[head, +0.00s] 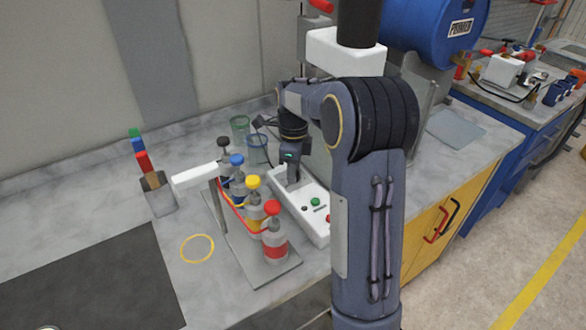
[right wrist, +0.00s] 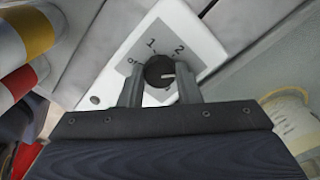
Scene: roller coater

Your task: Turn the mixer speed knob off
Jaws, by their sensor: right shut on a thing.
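The mixer speed knob (right wrist: 158,70) is black and round, with a white pointer mark. It sits on a grey dial plate (right wrist: 146,47) marked Off, 1 and 2. The mark points to the right in the right wrist view, away from Off. My right gripper (right wrist: 160,88) is shut on the knob, one finger on each side. In the head view, my right gripper (head: 292,180) reaches down to the white control box (head: 311,226), and the knob is hidden there. The box also carries a green button (head: 315,202) and a red button. My left gripper is not in view.
A rack with capped bottles (head: 275,243) stands left of the control box, close to my right arm. Two glass beakers (head: 257,149) stand behind. A blue drum (head: 435,30) is at the back right. The counter has free room at the left, around a yellow ring (head: 197,236).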

